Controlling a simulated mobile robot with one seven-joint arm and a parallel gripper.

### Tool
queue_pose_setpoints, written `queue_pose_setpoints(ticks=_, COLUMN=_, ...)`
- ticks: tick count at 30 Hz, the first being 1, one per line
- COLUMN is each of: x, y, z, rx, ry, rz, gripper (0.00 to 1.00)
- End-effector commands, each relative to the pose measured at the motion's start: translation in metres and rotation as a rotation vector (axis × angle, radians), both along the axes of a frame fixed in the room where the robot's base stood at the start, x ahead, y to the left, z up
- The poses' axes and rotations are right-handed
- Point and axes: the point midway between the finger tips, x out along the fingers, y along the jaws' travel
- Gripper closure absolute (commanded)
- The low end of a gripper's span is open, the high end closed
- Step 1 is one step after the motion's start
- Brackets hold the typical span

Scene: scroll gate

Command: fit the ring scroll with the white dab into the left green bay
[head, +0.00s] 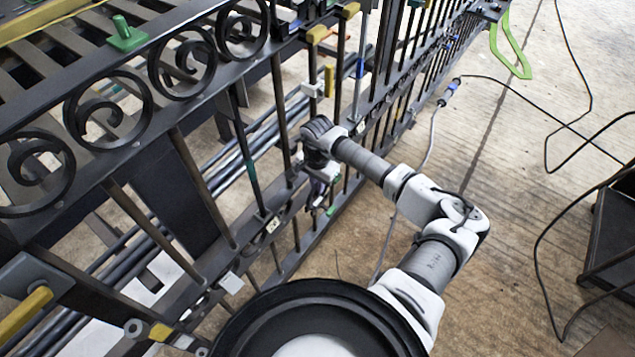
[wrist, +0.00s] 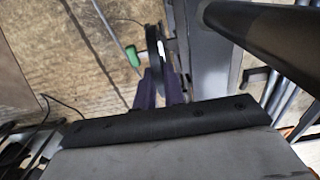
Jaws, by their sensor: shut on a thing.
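My gripper (wrist: 160,84) shows two purple fingers in the wrist view, shut on a dark ring scroll (wrist: 152,42). The ring is seen nearly edge-on, with the white dab (wrist: 161,48) on its right side. A green piece (wrist: 132,56) shows just left of the ring; I cannot tell whether they touch. In the head view my gripper (head: 322,182) is at the gate's bars, low near the lower rail, and mostly hidden by my wrist. A small green piece (head: 331,211) shows just below it. I cannot tell which spot is the left green bay.
The black gate (head: 185,165) runs diagonally, with several scroll rings (head: 108,108) in its top band. Yellow and white pieces dot the rails. Cables (head: 570,125) lie on the open floor at right. A bar crosses close in the wrist view.

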Motion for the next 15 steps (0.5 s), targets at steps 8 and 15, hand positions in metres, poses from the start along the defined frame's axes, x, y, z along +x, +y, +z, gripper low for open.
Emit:
queue_pose_setpoints(ticks=8, x=0.0002, y=-0.0001, z=-0.0037, rx=-0.001, ry=-0.001, rz=0.0, gripper=1.0)
queue_pose_setpoints(ticks=15, x=0.0002, y=-0.0002, z=-0.0064, rx=-0.001, ry=-0.001, rz=0.0, gripper=1.0)
